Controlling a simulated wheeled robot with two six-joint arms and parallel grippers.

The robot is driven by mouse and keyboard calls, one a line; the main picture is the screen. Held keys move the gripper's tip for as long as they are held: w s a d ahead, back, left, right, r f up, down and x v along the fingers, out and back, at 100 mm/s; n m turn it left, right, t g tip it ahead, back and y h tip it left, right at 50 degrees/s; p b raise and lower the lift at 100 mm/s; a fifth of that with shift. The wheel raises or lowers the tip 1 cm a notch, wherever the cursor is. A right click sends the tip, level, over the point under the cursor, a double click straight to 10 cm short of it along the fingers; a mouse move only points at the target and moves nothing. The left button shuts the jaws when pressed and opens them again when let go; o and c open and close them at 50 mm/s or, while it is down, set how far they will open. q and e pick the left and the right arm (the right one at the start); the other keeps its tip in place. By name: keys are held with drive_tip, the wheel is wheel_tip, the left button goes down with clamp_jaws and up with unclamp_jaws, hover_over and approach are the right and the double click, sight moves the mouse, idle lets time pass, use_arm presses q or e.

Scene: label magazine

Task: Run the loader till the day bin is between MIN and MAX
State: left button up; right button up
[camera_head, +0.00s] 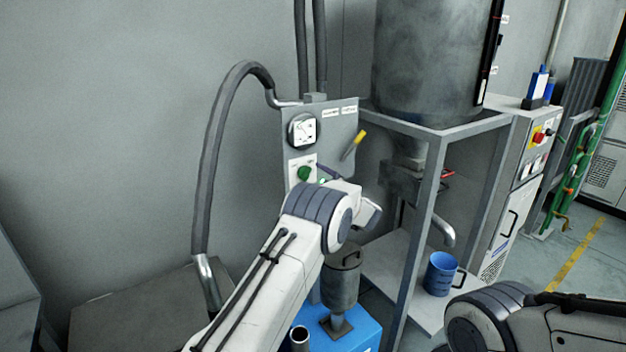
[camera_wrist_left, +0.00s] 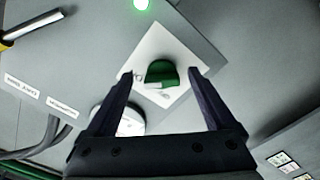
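The grey control panel (camera_head: 333,122) on the wall carries a round gauge (camera_head: 303,131), a green knob (camera_head: 304,173) on a white plate, a small green light and a yellow-handled lever (camera_head: 354,144). In the left wrist view the green knob (camera_wrist_left: 161,73) lies between the fingertips of my left gripper (camera_wrist_left: 160,78), which is open; contact cannot be told. The green light (camera_wrist_left: 141,4) is lit. The day bin (camera_head: 425,60) is a grey cylinder on a frame. Its dark sight strip (camera_head: 490,50) has small labels; the fill level cannot be read. My right gripper is out of view.
A blue mug (camera_head: 440,274) stands on the frame's lower shelf near a bent spout (camera_head: 440,230). A grey canister (camera_head: 341,278) sits on a blue base below my left arm. A cabinet (camera_head: 520,165) with red and yellow controls stands right. Hoses run up the wall.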

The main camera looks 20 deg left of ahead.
use_arm(q)
drive_tip(key=shift+s, duration=0.1)
drive_tip(key=b+v, duration=0.3)
drive_tip(key=v, duration=0.7)
drive_tip(key=shift+d, duration=0.1)
